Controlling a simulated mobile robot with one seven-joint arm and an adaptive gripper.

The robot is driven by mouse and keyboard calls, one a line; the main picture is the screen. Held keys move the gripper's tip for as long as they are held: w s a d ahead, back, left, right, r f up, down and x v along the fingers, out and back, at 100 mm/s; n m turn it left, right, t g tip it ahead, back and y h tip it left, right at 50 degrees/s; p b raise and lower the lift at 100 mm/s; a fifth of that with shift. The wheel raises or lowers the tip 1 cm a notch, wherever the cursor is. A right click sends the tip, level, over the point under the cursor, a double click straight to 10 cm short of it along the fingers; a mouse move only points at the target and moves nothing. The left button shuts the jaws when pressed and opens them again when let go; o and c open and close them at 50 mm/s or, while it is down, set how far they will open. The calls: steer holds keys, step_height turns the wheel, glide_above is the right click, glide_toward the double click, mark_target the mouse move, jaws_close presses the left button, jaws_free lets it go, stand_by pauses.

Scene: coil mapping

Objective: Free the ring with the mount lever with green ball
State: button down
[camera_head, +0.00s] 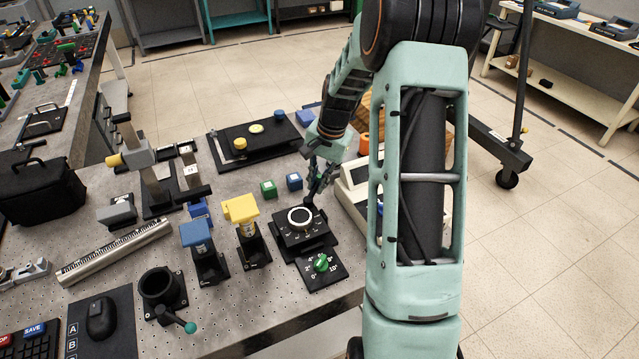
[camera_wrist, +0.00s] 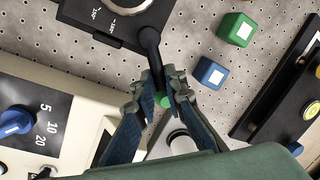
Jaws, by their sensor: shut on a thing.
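The mount is a black box (camera_head: 286,236) with a silver-white ring (camera_head: 300,218) on top. The wrist view shows part of the ring (camera_wrist: 125,6) and the box's marked black face (camera_wrist: 84,12) at the upper left. A black lever (camera_wrist: 150,45) runs from the mount towards my gripper and ends in a green ball (camera_wrist: 163,101). My gripper (camera_wrist: 166,92) is shut on the lever at its ball end, with a finger on each side. In the head view my gripper (camera_head: 316,188) is just behind and right of the mount; the ball is hidden there.
Green (camera_head: 268,187) and blue (camera_head: 294,181) cubes stand behind the mount. A green-knob dial plate (camera_head: 321,265) lies in front. A cream device (camera_head: 352,200) stands close on the right. Yellow-topped (camera_head: 241,208) and blue-topped (camera_head: 196,234) stands are left. A black cup (camera_head: 160,287) has its own teal-ball lever.

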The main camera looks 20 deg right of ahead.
steer(key=shift+w+a+n, duration=0.1)
steer(key=shift+n, duration=0.2)
steer(key=c, duration=2)
jaws_free()
steer(key=shift+o, duration=0.2)
steer(key=shift+r, duration=0.1)
step_height(320, 180, up, 12)
steer(key=s+d, duration=0.1)
steer(key=shift+s+d, duration=0.3)
steer(key=shift+d, duration=0.05)
